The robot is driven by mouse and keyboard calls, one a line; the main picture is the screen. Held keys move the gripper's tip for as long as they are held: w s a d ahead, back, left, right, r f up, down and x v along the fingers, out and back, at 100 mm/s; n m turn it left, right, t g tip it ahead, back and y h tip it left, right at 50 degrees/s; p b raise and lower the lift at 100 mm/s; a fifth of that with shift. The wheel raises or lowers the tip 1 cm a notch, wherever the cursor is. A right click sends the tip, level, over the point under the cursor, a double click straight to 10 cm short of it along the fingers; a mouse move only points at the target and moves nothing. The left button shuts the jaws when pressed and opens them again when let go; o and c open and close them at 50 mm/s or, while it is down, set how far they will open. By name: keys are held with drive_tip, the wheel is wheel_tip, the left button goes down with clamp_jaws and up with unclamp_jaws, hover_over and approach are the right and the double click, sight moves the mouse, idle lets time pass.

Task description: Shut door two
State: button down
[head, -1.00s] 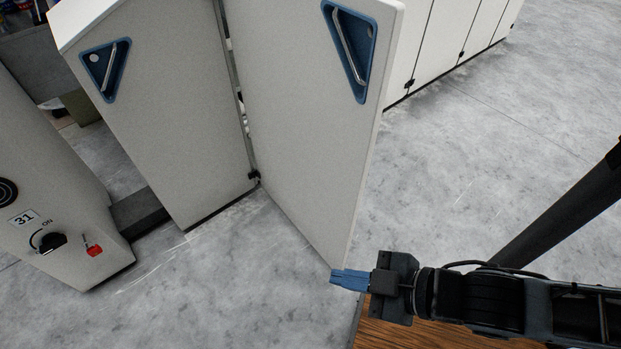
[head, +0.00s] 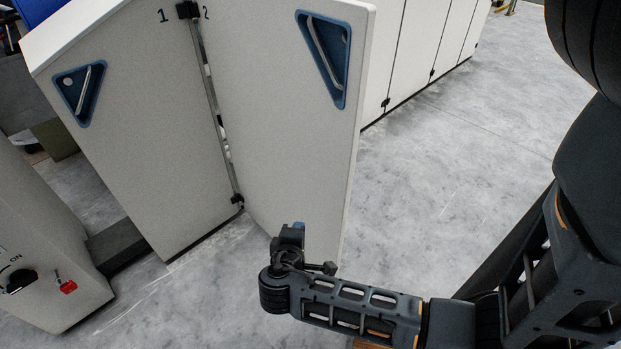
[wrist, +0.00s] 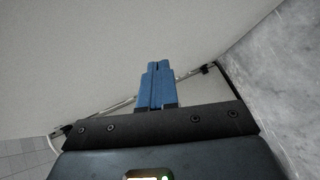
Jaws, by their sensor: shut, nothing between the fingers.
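Door two (head: 276,120) is the white panel right of the hinge line, marked 2 at its top, with a blue triangular handle recess (head: 325,55) at its upper right. It stands swung out from the machine, with a narrow gap along its hinge side. My gripper (head: 299,228) is in front of the lower part of the door; its blue fingertips are mostly hidden in the head view. In the wrist view the blue fingers (wrist: 158,85) are together and empty, pointing at a pale panel surface. I cannot tell whether they touch it.
Door one (head: 140,130), marked 1, stands left of the hinge line. A control housing (head: 45,240) with a black knob and red switch is at the lower left. More white panels (head: 425,50) run behind door two. Grey floor (head: 450,180) is open to the right.

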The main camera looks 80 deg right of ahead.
sight(321, 168)
drive_tip(key=w+a+r+m+g+h+b, duration=0.1)
drive_tip(key=w+r+m+g+h+b, duration=0.1)
drive_tip(key=w+r+m+g, duration=0.4)
wheel_tip(321, 168, up, 4)
drive_tip(key=m+g, duration=0.2)
drive_tip(key=g, duration=0.3)
drive_tip(key=shift+w, duration=0.4)
drive_tip(key=shift+x, duration=6.8)
drive_tip(key=shift+s+r, duration=0.1)
drive_tip(key=shift+s, duration=0.05)
